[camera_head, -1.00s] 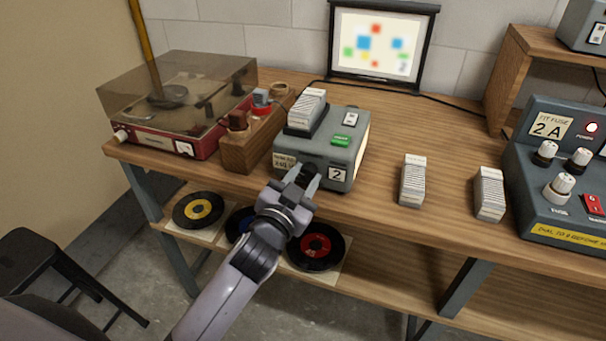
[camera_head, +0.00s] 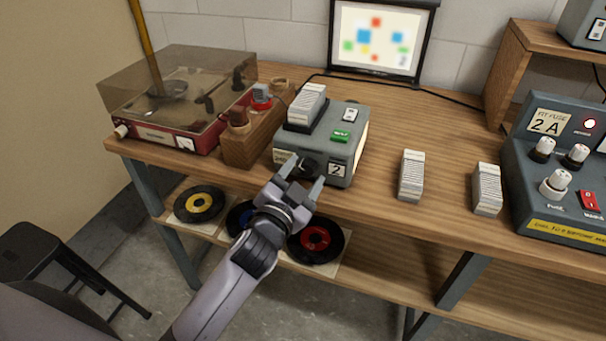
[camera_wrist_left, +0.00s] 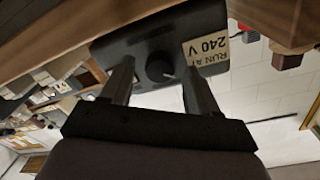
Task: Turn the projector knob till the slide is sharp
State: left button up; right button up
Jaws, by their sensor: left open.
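The grey slide projector (camera_head: 335,150) stands near the table's front edge with a slide stack in its top. Its black knob (camera_head: 308,167) is on the front face; the wrist view shows the knob (camera_wrist_left: 159,66) with a pale pointer mark. My left gripper (camera_head: 304,174) is open in front of the knob. In the left wrist view its fingers (camera_wrist_left: 158,82) stand on either side of the knob, with gaps. The screen (camera_head: 376,40) shows coloured squares with blurred edges. My right gripper is not in view.
A record player (camera_head: 170,138) and a wooden block (camera_head: 250,140) with small items stand left of the projector. Two slide stacks (camera_head: 411,175) stand to its right, then a grey control box (camera_head: 560,180). Records (camera_head: 200,204) lie on the lower shelf.

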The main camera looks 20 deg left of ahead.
pick_arm(q)
jog(key=s, duration=0.6)
jog(key=shift+s+a, duration=0.3)
jog(key=shift+s, duration=0.1)
jog(key=s+a+f+n+g, duration=0.2)
jog(key=s+f+g, duration=0.1)
jog(key=s+f, duration=0.5)
jog(key=s+a+f+n+g+p, duration=0.1)
jog(key=s+f+g, duration=0.3)
jog(key=s+f, duration=0.5)
notch_tip(320, 180, down, 4)
jog(key=shift+s+a+r+n+h, duration=0.2)
jog(key=shift+a+n+h, duration=0.15)
jog(key=shift+n, duration=0.55)
